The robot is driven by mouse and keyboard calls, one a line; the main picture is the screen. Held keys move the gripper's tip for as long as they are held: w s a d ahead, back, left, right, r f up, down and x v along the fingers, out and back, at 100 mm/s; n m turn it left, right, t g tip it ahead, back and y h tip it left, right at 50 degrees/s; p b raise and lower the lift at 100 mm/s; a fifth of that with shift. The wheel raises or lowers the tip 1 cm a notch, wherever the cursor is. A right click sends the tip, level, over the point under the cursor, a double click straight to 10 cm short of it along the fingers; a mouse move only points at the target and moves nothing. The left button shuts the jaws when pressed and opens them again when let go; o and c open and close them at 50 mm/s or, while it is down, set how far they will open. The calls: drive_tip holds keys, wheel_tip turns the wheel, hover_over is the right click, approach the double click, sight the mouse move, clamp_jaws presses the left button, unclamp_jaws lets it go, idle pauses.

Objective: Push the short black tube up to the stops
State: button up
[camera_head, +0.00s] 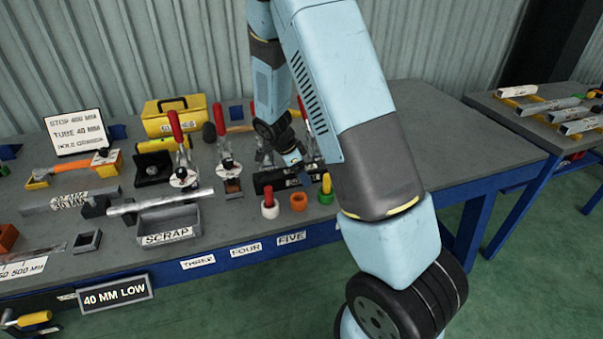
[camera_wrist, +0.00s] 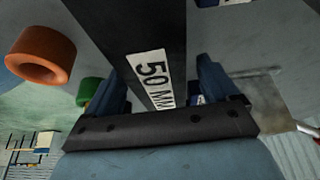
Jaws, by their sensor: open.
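A short black tube (camera_head: 268,181) lies on the bench behind the coloured cups. In the wrist view a dark bar (camera_wrist: 122,28) with a white 50 MM label runs between my fingers; it appears to be this same tube. My gripper (camera_head: 294,170) is low over the tube in the head view, partly hidden by my arm. In the wrist view my gripper (camera_wrist: 165,85) is open, with one blue finger on each side of the bar. I cannot tell whether either finger touches it. I cannot clearly make out the stops.
Red-handled clamps (camera_head: 180,150) stand behind and left of the tube. A scrap bin (camera_head: 170,226) and a yellow toolbox (camera_head: 175,115) are left. Bare bench (camera_head: 470,150) lies right.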

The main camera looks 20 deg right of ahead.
drive_tip(key=v, duration=1.3)
drive_tip(key=s+d+r+n+t+y, duration=0.2)
drive_tip(key=s+d+r+n+y, duration=0.15)
drive_tip(key=s+r+n, duration=0.75)
drive_tip(key=s+r+n+t, duration=0.1)
drive_tip(key=s+r+n, duration=0.2)
drive_tip(key=s+r, duration=0.2)
drive_tip(key=s+r+n+t+y, duration=0.1)
drive_tip(key=s+r+n, duration=0.3)
drive_tip(key=s, duration=0.8)
drive_tip(key=shift+s+d+r+t, duration=0.3)
drive_tip(key=shift+d+r+t, duration=0.05)
drive_tip(key=shift+r+t, duration=0.4)
